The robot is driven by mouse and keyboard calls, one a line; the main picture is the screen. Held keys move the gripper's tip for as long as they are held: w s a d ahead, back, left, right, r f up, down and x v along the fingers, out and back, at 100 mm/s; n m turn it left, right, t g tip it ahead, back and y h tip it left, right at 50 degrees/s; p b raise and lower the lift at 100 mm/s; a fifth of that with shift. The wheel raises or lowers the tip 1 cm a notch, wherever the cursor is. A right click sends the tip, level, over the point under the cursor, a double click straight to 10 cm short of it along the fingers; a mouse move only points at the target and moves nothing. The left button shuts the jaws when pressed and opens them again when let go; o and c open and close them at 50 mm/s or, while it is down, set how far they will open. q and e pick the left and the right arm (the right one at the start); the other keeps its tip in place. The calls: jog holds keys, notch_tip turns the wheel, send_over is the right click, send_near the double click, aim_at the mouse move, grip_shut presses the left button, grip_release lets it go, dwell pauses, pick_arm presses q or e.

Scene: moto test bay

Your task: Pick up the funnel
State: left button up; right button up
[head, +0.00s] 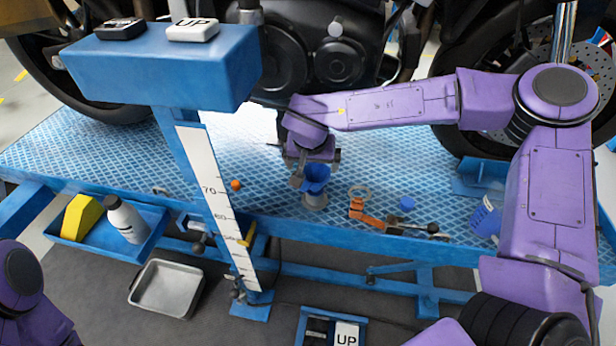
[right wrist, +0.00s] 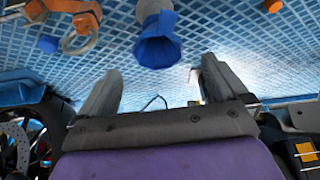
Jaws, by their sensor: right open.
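The blue funnel (head: 316,177) stands on a grey holder (head: 314,201) on the blue patterned platform. In the right wrist view the funnel (right wrist: 157,47) shows its wide mouth toward the camera, with the pale holder (right wrist: 152,8) behind it. My right gripper (head: 307,178) is at the funnel in the head view and partly overlaps it. In the wrist view my right gripper (right wrist: 158,80) is open, its fingers wide apart. The funnel lies ahead between the fingertip directions, and neither finger visibly touches it. My left gripper is out of view.
A blue post with a white scale (head: 213,190) rises at left. The motorcycle (head: 310,50) stands behind.

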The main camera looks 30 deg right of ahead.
aim_at(316, 175)
jog(key=x, duration=0.3)
jog(key=b+x, duration=0.1)
jog(key=x, duration=0.2)
jog(key=b+x, duration=0.1)
jog(key=x, duration=0.2)
jog(key=shift+d+r, duration=0.15)
jog(key=shift+d, duration=0.2)
jog(key=shift+w+d+f+b, duration=0.1)
jog(key=shift+w+f+b, duration=0.15)
jog(key=shift+f+b, duration=0.1)
jog(key=c, duration=0.8)
